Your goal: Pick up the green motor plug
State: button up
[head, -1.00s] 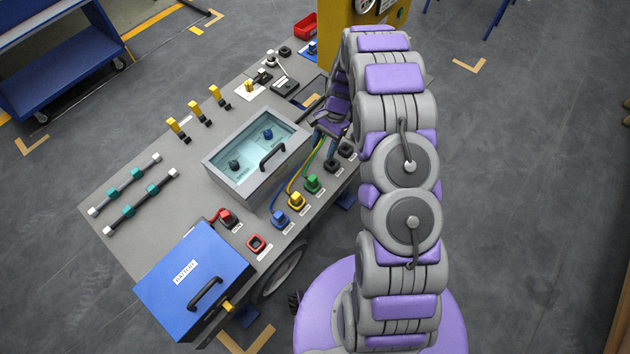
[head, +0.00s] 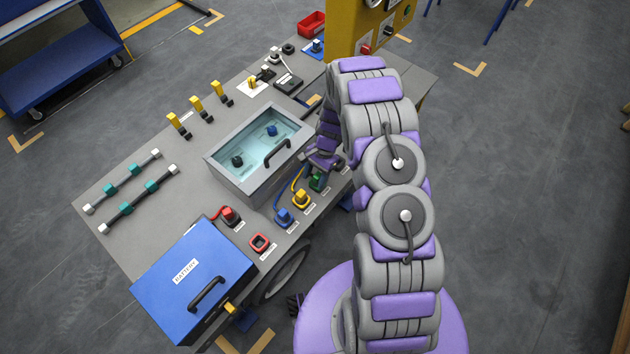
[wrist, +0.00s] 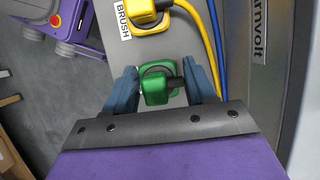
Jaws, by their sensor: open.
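The green motor plug (wrist: 156,87) shows in the wrist view between the two blue fingers of my gripper (wrist: 162,86), which is open around it. The plug sits on the grey chassis top with a dark cable at its right. In the head view the green plug (head: 317,181) is partly hidden by my gripper (head: 317,172), which is lowered over it. I cannot tell whether the fingers touch the plug.
A yellow plug (head: 301,199) and a blue plug (head: 284,217) stand in the same row. The clear-lidded box (head: 243,178) with a handle is close beside my gripper. The blue battery box (head: 185,290) is at the front left. A yellow panel (head: 350,35) stands behind.

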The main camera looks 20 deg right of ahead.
jog(key=shift+d+f, duration=0.1)
jog(key=shift+d, duration=0.7)
jog(key=shift+c, duration=1.5)
jog(key=shift+s+a, duration=0.1)
jog(key=shift+a, duration=0.3)
jog(key=c, duration=0.5)
jog(key=shift+c, duration=0.2)
